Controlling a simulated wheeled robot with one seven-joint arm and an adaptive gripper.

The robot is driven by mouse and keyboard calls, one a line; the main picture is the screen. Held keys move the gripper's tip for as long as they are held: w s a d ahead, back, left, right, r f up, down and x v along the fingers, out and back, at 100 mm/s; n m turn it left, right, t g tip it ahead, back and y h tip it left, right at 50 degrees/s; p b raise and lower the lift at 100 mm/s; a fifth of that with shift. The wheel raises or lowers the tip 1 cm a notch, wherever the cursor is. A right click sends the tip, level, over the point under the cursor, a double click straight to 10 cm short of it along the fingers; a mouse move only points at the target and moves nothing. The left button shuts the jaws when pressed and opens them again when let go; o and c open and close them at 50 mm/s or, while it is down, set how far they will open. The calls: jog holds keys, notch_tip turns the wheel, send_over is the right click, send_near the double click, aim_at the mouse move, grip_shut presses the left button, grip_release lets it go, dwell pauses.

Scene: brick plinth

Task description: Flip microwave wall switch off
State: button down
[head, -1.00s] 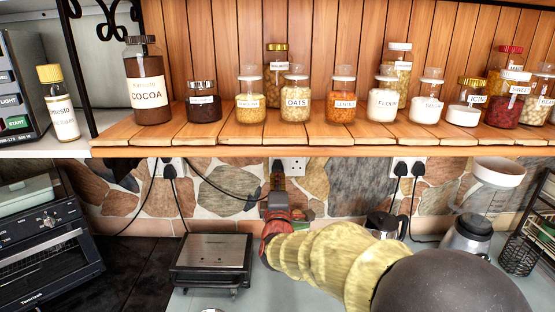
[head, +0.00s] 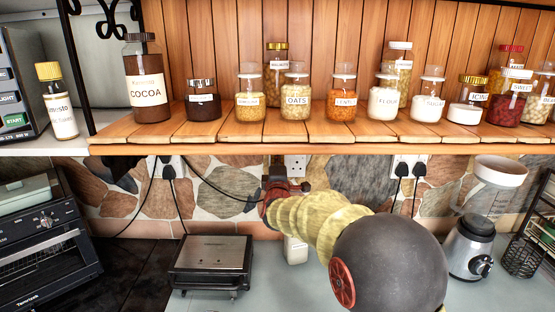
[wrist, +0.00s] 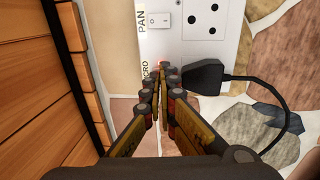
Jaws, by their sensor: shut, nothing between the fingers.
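In the wrist view a white wall plate (wrist: 172,45) carries a rocker switch (wrist: 158,20) beside a "PAN" label and a socket. Lower on the plate is a partly covered label reading "CRO" (wrist: 146,72). A black plug (wrist: 202,77) sits just right of my fingertips. My gripper (wrist: 168,72) is shut and empty, its fingertips over the plate beside that label. The switch there is hidden behind them; I cannot tell its position or whether they touch it. In the head view the plate (head: 296,166) shows under the shelf, with my gripper (head: 276,170) at its left.
A wooden shelf (head: 300,150) with several jars overhangs the wall plate. A closed grill (head: 212,260) stands below left, and a toaster oven (head: 45,250) farther left. A blender (head: 470,245) stands at the right. Black cables hang along the stone wall.

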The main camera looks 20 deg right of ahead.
jog(key=p, duration=0.3)
jog(key=r+g+p, duration=0.1)
jog(key=p, duration=0.2)
jog(key=shift+w+d+r+y+p, duration=0.1)
jog(key=shift+w+d+y+p, duration=0.05)
jog(key=shift+w+y+p, duration=0.15)
jog(key=g+p, duration=0.1)
jog(key=p, duration=0.2)
jog(key=shift+r, duration=0.2)
jog(key=shift+f+b, duration=0.25)
jog(key=shift+b, duration=0.1)
